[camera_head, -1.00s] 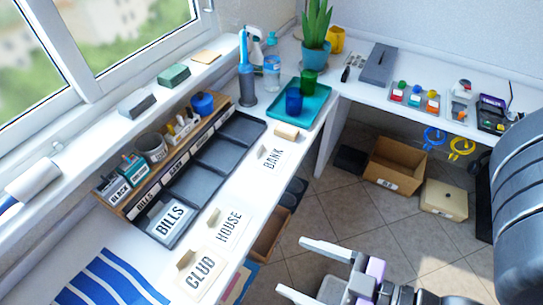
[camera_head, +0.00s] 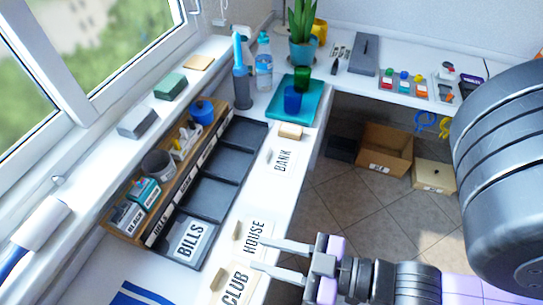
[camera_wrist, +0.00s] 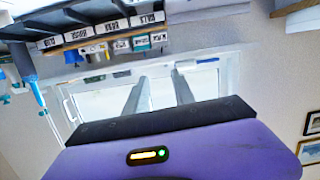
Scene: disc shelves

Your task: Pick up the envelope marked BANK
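The envelope marked BANK (camera_head: 283,161) lies flat on the white counter, below a small tan block and right of the dark tray row. It has a small tan tab at its left. My gripper (camera_head: 257,256) is open and empty, its two fingers apart and pointing left, near the HOUSE envelope (camera_head: 252,236) and the CLUB envelope (camera_head: 236,285). The BANK envelope is farther up the counter, apart from my gripper. In the wrist view my open fingers (camera_wrist: 160,97) show with nothing between them, and I cannot make out the BANK envelope there.
A dark compartment tray (camera_head: 206,198) holds the BILLS envelope (camera_head: 191,238) in its nearest compartment. A tan block (camera_head: 290,131) and a teal tray (camera_head: 309,108) with cups stand beyond the BANK envelope. A cardboard box (camera_head: 385,149) sits on the floor.

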